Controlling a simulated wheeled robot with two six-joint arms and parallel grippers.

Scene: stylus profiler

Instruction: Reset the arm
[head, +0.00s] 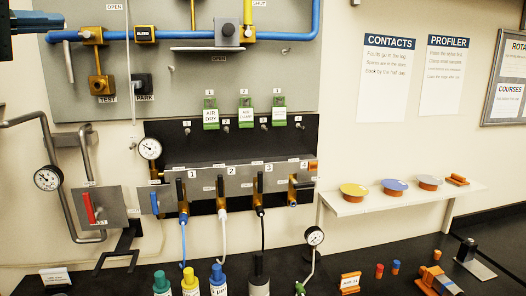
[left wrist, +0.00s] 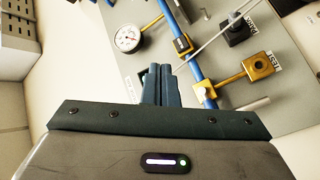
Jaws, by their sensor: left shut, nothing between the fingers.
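My left gripper (head: 57,22) is at the top left corner of the head view, its dark blue fingers pointing right in front of the grey pipe panel (head: 200,85). In the left wrist view my left gripper (left wrist: 160,68) has its two fingers pressed together, with nothing between them. Beyond the fingertips are the panel's blue pipe (left wrist: 180,40), a round gauge (left wrist: 128,39) and a brass fitting (left wrist: 259,65) by a TEST label. I cannot see whether the fingers touch the panel. My right gripper is in neither view.
Below the panel is a valve manifold (head: 238,180) with numbered handles and hoses. A white shelf (head: 390,205) with coloured discs is at right. Bottles (head: 190,281), a small gauge (head: 314,236) and orange blocks (head: 350,282) stand on the black bench.

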